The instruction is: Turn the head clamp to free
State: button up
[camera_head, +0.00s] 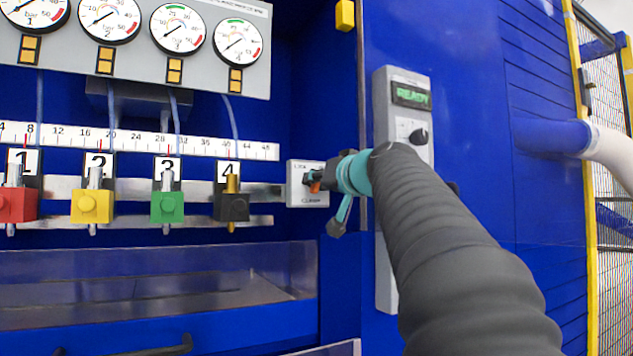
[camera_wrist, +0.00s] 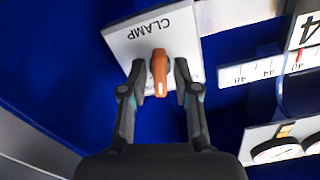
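The head clamp switch is a light grey plate (camera_head: 300,194) marked CLAMP, right of the row of numbered heads. In the wrist view the plate (camera_wrist: 128,40) shows with its lettering upside down. Its orange handle (camera_wrist: 159,72) sticks out from the plate and points down in that view. My gripper (camera_wrist: 159,80) is open, with one finger on each side of the handle and a small gap on both sides. In the head view my gripper (camera_head: 328,186) is at the plate and hides much of the handle (camera_head: 315,187).
Red (camera_head: 17,205), yellow (camera_head: 92,206), green (camera_head: 167,207) and black (camera_head: 232,206) heads hang on a rail to the left, below gauges. A grey control panel (camera_head: 408,130) showing READY stands close to the right of my gripper. A metal tray (camera_head: 150,300) lies below.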

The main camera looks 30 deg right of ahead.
grip_shut()
jog(key=shift+r+m+p, duration=0.1)
jog(key=shift+m+p, duration=0.5)
jog(key=shift+m, duration=2.2)
jog(key=shift+o, duration=1.9)
grip_release()
jog(key=shift+s, duration=0.15)
jog(key=s, duration=1.1)
jog(key=shift+s+d, duration=0.2)
jog(key=shift+s, duration=0.2)
